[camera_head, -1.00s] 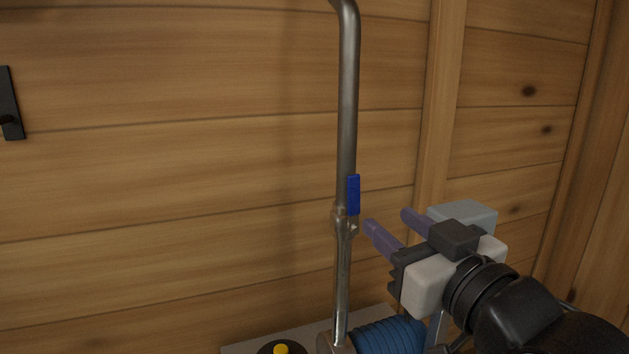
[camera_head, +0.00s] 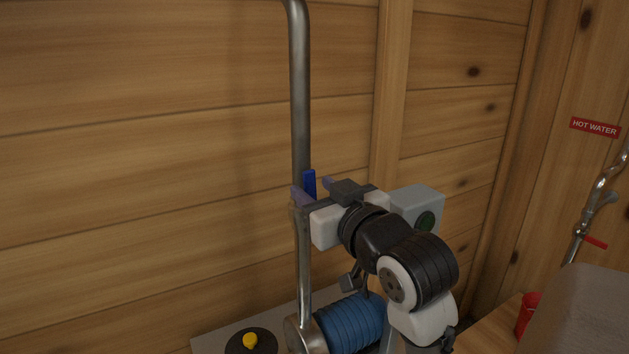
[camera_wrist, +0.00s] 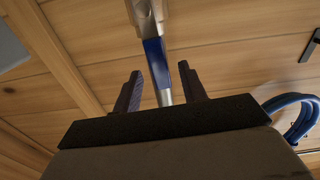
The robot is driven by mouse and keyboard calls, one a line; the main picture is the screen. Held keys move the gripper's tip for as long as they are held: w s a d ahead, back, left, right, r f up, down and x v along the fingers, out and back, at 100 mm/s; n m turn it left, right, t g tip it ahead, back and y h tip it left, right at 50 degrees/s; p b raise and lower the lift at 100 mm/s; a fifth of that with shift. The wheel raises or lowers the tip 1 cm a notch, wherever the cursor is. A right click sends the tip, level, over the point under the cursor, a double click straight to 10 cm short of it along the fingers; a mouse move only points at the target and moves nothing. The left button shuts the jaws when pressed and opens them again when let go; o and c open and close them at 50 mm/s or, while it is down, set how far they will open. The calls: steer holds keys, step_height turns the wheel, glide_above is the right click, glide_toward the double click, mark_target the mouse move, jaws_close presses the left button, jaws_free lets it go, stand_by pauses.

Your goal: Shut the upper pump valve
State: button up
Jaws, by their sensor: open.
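The upper pump valve sits on a vertical steel pipe (camera_head: 300,110). Its blue lever (camera_head: 309,181) stands upright, in line with the pipe. My gripper (camera_head: 313,189) is open at the lever, with one purple finger on either side of it. In the wrist view the blue lever (camera_wrist: 157,62) lies between the two open fingers (camera_wrist: 161,85), with the valve body beyond. I cannot tell whether either finger touches the lever. The valve body is partly hidden behind my gripper in the head view.
Below stand a blue ribbed pump motor (camera_head: 347,322) and a black cap with a yellow knob (camera_head: 250,341). A red-handled valve (camera_head: 594,242) and a red cup (camera_head: 528,314) are at right. The plank wall is close behind.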

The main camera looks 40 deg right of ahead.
steer(key=shift+w+d, duration=0.1)
steer(key=shift+w, duration=0.45)
jaws_close()
